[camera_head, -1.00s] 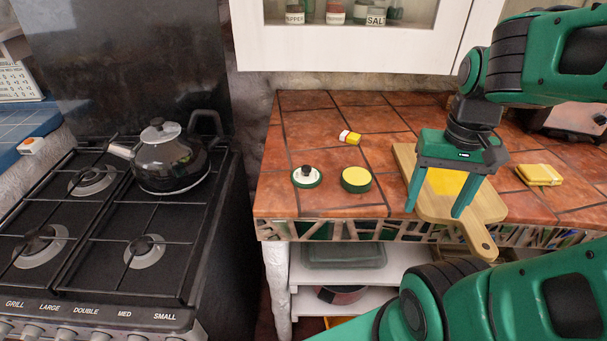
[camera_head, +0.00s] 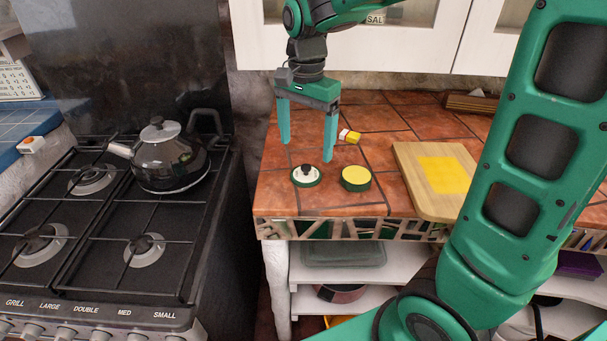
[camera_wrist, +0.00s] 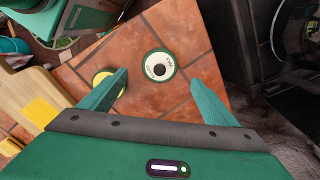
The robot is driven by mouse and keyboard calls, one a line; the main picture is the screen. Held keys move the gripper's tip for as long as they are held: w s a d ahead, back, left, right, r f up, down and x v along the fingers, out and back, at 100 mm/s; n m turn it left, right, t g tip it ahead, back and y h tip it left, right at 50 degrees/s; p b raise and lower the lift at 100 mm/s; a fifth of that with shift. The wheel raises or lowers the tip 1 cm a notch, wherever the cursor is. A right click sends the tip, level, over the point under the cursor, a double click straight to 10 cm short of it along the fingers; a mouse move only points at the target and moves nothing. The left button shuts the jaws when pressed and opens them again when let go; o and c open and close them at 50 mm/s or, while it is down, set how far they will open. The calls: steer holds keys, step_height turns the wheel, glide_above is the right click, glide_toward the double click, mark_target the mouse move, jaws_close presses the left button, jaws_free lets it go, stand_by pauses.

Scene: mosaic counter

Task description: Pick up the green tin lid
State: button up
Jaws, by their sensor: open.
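The green tin lid (camera_head: 306,177) lies flat on the tiled counter, with a pale top and a dark knob. It also shows in the wrist view (camera_wrist: 159,66), ahead of and between my fingers. The green tin (camera_head: 356,178), yellow on top, stands just right of the lid. In the wrist view the tin (camera_wrist: 101,80) is partly hidden by my left-hand finger. My gripper (camera_head: 307,152) is open and empty, above the counter and over the lid's area, with its fingers pointing down. It is apart from the lid.
A small yellow and white packet (camera_head: 349,136) lies behind the tin. A wooden board (camera_head: 430,205) with a yellow patch lies to the right. The stove with a black kettle (camera_head: 171,160) is left of the counter, across a drop. Wall cupboards (camera_head: 440,45) hang above.

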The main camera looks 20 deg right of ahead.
mark_target(306, 166)
steer(key=shift+w+d+f, duration=0.1)
steer(key=shift+d+f, duration=0.05)
steer(key=shift+f, duration=3.75)
steer(key=shift+c, duration=0.5)
steer(key=c, duration=1)
